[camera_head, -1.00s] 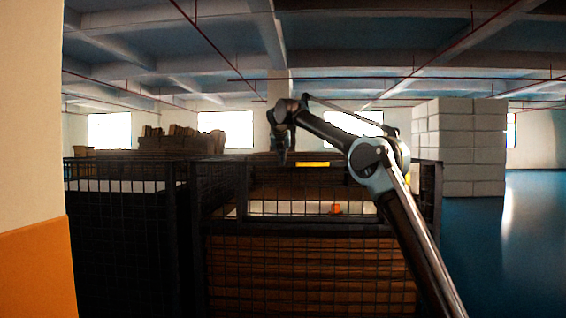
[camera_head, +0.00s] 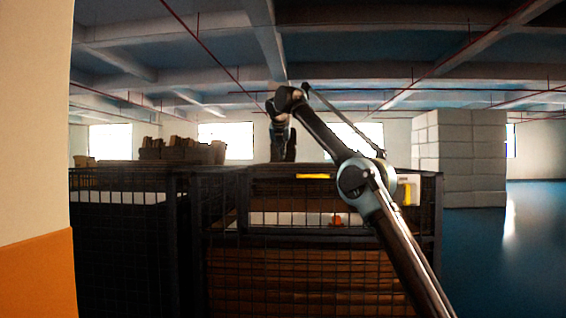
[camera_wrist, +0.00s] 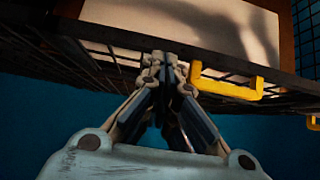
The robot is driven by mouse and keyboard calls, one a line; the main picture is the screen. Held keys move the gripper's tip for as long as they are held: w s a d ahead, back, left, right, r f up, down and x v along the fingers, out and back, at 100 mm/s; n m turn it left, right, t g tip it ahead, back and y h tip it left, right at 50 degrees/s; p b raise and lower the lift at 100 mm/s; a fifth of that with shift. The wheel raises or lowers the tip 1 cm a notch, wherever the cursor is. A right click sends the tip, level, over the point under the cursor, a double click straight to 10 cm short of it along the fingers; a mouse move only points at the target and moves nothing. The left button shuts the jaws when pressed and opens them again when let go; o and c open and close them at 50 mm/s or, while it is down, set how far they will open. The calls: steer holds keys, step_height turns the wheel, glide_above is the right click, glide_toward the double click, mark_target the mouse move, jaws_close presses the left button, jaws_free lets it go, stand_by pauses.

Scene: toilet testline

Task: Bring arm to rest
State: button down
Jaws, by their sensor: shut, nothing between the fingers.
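My arm rises from the lower right of the head view, bends at an elbow, and reaches left over the front of a dark mesh cage. My gripper (camera_head: 283,150) hangs at the arm's end, above the cage's top edge and in front of the bright windows. In the wrist view my gripper (camera_wrist: 162,62) shows with its fingertips together and nothing between them. It is close to the cage's dark rim in that view; whether it touches cannot be told.
The mesh cage (camera_head: 225,215) holds brown stacked material, with a small orange thing (camera_head: 337,220) inside. A yellow handle (camera_wrist: 230,88) sticks out from its rim. A beige and orange wall (camera_head: 35,150) stands close at left. White blocks (camera_head: 458,158) are stacked at right, beside open blue floor (camera_head: 530,230).

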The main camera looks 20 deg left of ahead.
steer(key=shift+s+d+r, duration=0.1)
steer(key=shift+s+r, duration=0.1)
steer(key=shift+r, duration=0.45)
